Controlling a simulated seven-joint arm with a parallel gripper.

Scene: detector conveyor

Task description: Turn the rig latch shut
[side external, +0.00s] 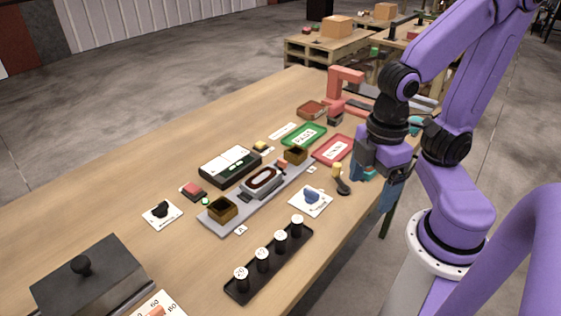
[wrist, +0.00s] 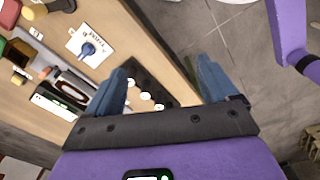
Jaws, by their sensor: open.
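The rig (side external: 216,229) is a long grey plate on the table with a brass-coloured block near each end and a raised red-rimmed oval holder (side external: 263,180) in the middle. A small reddish piece (side external: 282,165) at the holder's far end may be the latch; its turn position is too small to tell.
A black rack (side external: 268,266) with several white-topped cylinders lies in front of the rig. A dark lidded box (side external: 90,280) stands front left.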

